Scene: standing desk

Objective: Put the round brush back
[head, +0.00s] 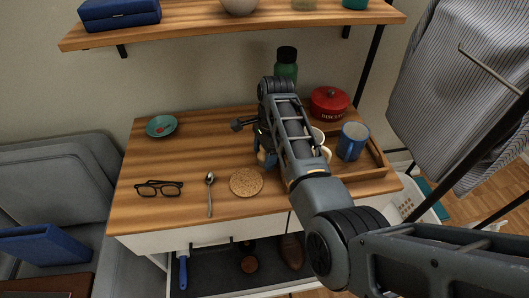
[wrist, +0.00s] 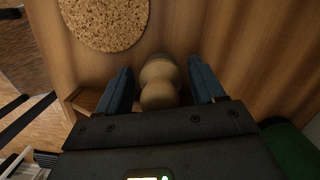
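A pale wooden piece with a rounded, waisted shape, probably the round brush (wrist: 160,82), stands between my fingers in the wrist view. My gripper (wrist: 161,72) is open around it, with a narrow gap visible on each side. In the head view my gripper (head: 266,158) is low over the desk, just behind the cork coaster and at the tray's left end. My arm hides most of it there, and only a bit of wood shows by the fingers. The brush's bristles are not visible.
The desk (head: 150,206) holds glasses (head: 158,188), a spoon (head: 210,192), a cork coaster (head: 246,182) and a teal dish (head: 161,126). The wooden tray (head: 372,172) holds a blue mug (head: 352,142) and a red pot (head: 329,103). A green bottle (head: 286,66) stands behind. A shelf (head: 200,30) hangs above.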

